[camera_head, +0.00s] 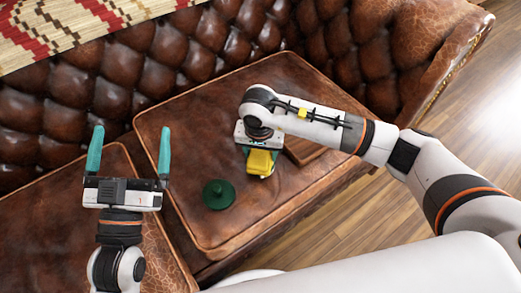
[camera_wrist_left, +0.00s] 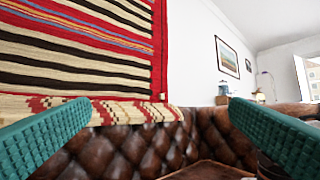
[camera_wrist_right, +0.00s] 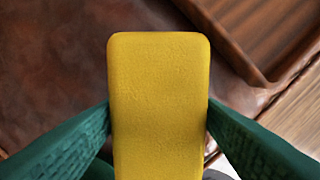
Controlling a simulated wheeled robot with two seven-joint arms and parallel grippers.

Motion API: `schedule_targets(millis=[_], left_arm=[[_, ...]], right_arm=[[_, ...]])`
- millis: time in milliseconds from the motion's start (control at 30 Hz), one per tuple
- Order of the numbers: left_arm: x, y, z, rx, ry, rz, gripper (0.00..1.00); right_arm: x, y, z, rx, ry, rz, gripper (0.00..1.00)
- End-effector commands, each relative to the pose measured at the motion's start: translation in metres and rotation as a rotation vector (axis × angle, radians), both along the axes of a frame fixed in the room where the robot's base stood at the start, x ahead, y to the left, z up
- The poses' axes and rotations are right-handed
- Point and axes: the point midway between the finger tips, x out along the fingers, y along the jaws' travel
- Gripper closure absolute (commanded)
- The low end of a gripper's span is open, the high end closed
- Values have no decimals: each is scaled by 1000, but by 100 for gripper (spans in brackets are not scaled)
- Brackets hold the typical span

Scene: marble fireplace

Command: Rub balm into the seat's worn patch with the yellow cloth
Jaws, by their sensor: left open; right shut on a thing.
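The yellow cloth (camera_head: 261,164) looks like a thick folded pad. My right gripper (camera_head: 258,152) is shut on it and points down over the middle seat cushion (camera_head: 175,125). The right wrist view shows the cloth (camera_wrist_right: 158,90) between both green fingers; whether it touches the leather I cannot tell. A dark green round piece with a knob (camera_head: 218,194), perhaps the balm's tin or lid, sits on the cushion left of the cloth. The leather has darker and lighter mottling; I cannot single out the worn patch. My left gripper (camera_head: 129,132) is open and empty above the left of the seat.
A shallow wooden tray (camera_head: 305,148) lies right of the cloth, partly behind my right arm. The tufted sofa back (camera_head: 190,45) and rolled arm (camera_head: 430,50) bound the seat. A patterned blanket (camera_head: 60,28) drapes the back. Wooden floor (camera_head: 340,215) lies in front.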

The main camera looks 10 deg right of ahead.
Motion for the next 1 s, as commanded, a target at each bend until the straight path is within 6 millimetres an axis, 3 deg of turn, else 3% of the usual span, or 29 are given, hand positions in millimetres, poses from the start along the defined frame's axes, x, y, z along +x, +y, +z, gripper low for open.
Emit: schedule_targets(millis=[1000], left_arm=[[-6,0,12,-24,-84,-5,0]], right_arm=[[0,0,-4,0,0,0,60]])
